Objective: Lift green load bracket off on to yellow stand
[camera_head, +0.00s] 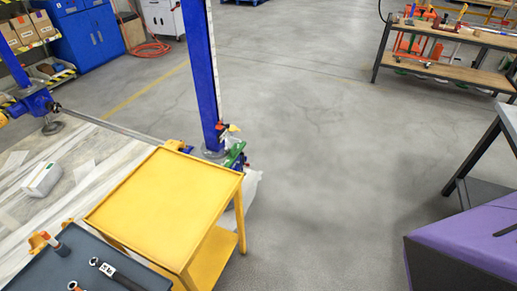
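The green load bracket (236,154) is a small piece low on the tall blue screw jack column (201,70), just behind the far right corner of the yellow stand. Its lower part is partly hidden, and I cannot tell how it is held there. The yellow stand (160,205) is a cart with a flat, empty top and a lower shelf, in the lower left of the head view. Neither of my grippers shows in this view.
A dark worktop (60,268) with several tools stands at the lower left. A pale platform (85,165) with a white box (41,179) lies left of the stand. A purple surface (465,255) is at the lower right. The grey floor (330,170) between is clear.

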